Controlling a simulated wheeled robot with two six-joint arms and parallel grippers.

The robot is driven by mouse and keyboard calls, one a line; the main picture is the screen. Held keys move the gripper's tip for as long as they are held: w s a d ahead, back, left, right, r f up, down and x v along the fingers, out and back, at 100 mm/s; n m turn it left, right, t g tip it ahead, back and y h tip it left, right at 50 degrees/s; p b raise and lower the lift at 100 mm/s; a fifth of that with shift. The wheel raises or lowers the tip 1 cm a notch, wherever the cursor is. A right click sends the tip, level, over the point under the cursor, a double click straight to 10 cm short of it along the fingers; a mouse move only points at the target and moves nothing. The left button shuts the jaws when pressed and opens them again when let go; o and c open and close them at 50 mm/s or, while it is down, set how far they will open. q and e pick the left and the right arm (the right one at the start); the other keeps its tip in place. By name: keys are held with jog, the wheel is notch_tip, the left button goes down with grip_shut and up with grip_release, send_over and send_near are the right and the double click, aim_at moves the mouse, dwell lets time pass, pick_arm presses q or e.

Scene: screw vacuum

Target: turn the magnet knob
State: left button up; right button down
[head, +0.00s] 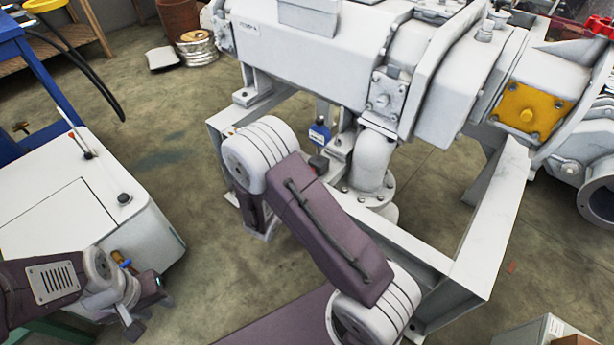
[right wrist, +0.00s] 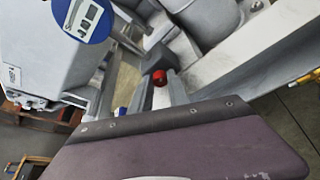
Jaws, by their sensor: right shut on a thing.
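A small red knob (right wrist: 160,77) shows in the right wrist view, beside a dark block on a grey metal part. My right gripper (right wrist: 163,80) is shut on the red knob; its fingers are small and partly hidden, so the exact grip is hard to see. In the head view the right arm reaches in from the bottom, and a dark tip shows beyond its purple link by the machine's frame. My left gripper (head: 146,312) is at the lower left, open and empty, away from the machine.
A large white vacuum machine (head: 310,45) stands on a grey steel frame (head: 497,215). A small blue object (head: 319,132) is near the frame. A white cabinet (head: 75,200) stands at left, close to my left gripper. The concrete floor between cabinet and frame is clear.

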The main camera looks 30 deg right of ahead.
jog(key=c, duration=1.3)
grip_release()
